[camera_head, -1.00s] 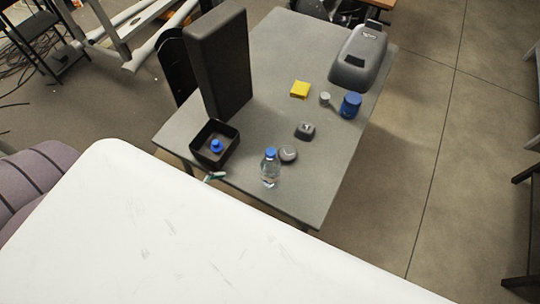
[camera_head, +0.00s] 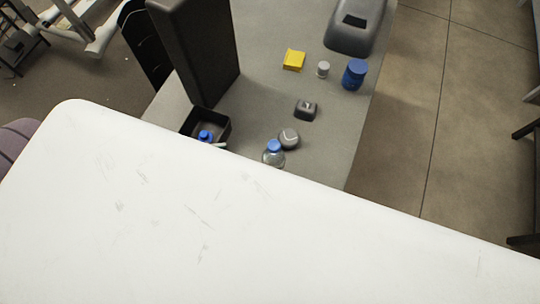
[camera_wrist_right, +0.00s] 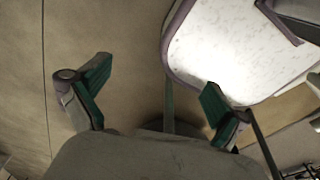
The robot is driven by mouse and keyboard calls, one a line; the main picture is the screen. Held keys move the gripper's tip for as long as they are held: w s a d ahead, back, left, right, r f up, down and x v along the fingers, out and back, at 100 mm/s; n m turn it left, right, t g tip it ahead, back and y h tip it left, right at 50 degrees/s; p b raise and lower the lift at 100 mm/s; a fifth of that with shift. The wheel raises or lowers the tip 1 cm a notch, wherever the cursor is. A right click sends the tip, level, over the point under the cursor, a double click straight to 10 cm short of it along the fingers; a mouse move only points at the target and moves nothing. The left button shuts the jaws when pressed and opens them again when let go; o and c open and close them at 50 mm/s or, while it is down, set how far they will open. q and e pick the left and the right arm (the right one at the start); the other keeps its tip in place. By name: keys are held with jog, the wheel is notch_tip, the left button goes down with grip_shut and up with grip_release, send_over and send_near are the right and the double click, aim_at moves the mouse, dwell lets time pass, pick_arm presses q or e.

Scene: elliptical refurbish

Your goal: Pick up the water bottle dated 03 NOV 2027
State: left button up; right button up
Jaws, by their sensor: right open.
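A clear water bottle with a blue cap (camera_head: 274,147) stands on the grey table (camera_head: 325,150) in the head view. The white surface in front hides its lower part. A second blue cap (camera_head: 206,135) shows inside a black open box (camera_head: 222,126) to its left; what is under that cap is mostly hidden. No date can be read on either. My right gripper (camera_wrist_right: 154,86) is open and empty in the right wrist view, with its green-padded fingers wide apart and no bottle near them. Neither gripper shows in the head view.
A scratched white surface (camera_head: 200,215) fills the front. On the table are a tall dark block (camera_head: 195,50), a round grey object (camera_head: 289,138), a small dark box (camera_head: 306,109), a yellow item (camera_head: 294,59), a small grey jar (camera_head: 323,69), a blue jar (camera_head: 355,74) and a grey device (camera_head: 355,25).

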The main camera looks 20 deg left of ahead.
aim_at(273, 156)
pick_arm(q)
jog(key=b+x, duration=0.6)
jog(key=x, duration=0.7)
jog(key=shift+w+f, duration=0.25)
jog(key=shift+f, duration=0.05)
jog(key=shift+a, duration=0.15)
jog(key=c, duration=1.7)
